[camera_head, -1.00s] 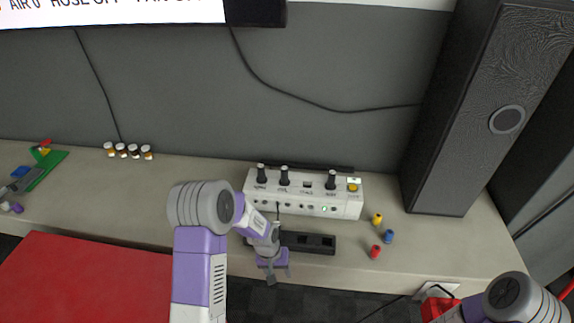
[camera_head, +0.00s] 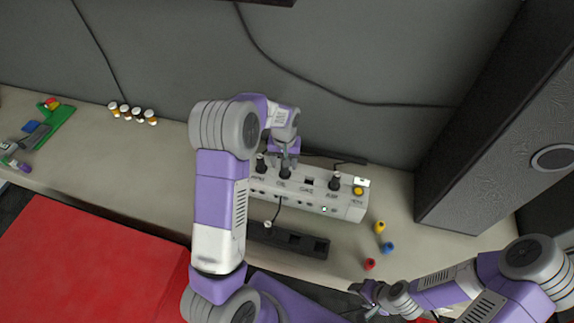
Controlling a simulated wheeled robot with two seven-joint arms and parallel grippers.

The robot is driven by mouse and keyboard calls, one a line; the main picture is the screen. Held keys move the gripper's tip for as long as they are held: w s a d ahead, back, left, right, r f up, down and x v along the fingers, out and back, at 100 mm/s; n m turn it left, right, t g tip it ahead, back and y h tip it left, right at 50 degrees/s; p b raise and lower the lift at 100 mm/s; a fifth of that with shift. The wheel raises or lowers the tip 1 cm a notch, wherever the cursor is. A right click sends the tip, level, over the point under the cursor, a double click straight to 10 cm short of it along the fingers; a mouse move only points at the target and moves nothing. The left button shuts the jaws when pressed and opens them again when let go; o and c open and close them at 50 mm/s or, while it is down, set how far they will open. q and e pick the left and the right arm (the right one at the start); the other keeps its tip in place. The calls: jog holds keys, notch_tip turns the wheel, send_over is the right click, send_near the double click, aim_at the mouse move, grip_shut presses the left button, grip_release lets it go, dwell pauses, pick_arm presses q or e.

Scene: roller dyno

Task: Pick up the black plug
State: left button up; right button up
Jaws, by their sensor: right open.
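I cannot make out a separate black plug for certain. A thin black cable (camera_head: 278,212) runs from the front of the white control box (camera_head: 345,207) to a small pale end (camera_head: 268,224) by the black socket strip (camera_head: 290,239). My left gripper (camera_head: 287,159) points down over the box, at the black OIL knob (camera_head: 285,172); whether its fingers touch the knob is unclear. My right gripper (camera_head: 368,295) is open at the counter's front edge, below the red plug (camera_head: 369,264). Blue (camera_head: 388,248) and yellow (camera_head: 380,227) plugs stand beyond it.
A tall black speaker (camera_head: 490,165) stands at the right. Several small jars (camera_head: 132,114) and a green piece (camera_head: 57,117) are at the left. A red surface (camera_head: 85,265) lies in front.

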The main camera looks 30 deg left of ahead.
aim_at(285, 170)
pick_arm(q)
jog(key=f, duration=0.3)
jog(key=w+f+p, duration=0.1)
jog(key=f, duration=0.1)
jog(key=shift+a, duration=0.2)
jog(key=shift+s+f, duration=0.15)
jog(key=shift+f, duration=0.1)
jog(key=shift+c, duration=0.3)
jog(key=c, duration=0.9)
